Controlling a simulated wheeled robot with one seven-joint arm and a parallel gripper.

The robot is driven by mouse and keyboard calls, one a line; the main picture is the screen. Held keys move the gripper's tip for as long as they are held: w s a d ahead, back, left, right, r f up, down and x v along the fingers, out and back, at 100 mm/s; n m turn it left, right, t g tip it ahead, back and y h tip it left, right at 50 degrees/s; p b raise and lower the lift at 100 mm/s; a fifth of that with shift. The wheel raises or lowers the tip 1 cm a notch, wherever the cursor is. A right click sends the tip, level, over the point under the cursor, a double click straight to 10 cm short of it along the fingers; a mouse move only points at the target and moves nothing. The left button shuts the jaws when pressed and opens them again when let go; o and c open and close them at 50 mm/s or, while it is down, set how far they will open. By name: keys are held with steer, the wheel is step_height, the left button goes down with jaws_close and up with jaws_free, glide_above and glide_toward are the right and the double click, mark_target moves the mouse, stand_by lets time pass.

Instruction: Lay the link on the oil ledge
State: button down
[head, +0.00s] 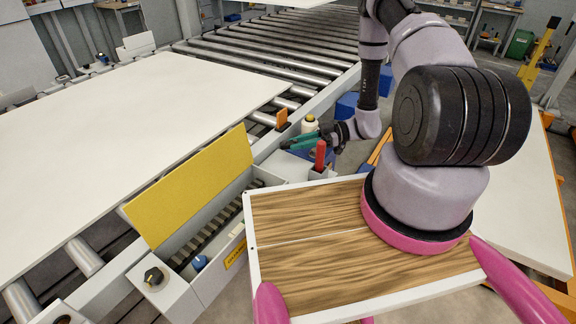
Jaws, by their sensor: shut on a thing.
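My gripper (305,141), with green fingers, is at the far end of the arm, right of the picture's centre top. It is shut on a small dark piece (286,145), which looks like the link; its shape is mostly hidden. The piece is over or near a pale grey ledge (283,167) beside a red bottle, which looks like the oil ledge. I cannot tell whether the piece touches the ledge.
An open grey trough (190,292) with a raised yellow lid (195,185) holds a dark chain (208,240). The red bottle (320,154) stands close below my gripper. A white-and-yellow container (309,124) is just behind. A large white panel (130,140) covers the rollers at left.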

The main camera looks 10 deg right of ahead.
mark_target(297, 168)
step_height(297, 168, down, 9)
steer(key=shift+r, duration=0.1)
stand_by(0.3)
steer(key=c, duration=0.7)
jaws_free()
steer(key=shift+o, duration=0.2)
steer(key=d+r, duration=0.1)
steer(key=d, duration=1.1)
steer(key=shift+r, duration=0.4)
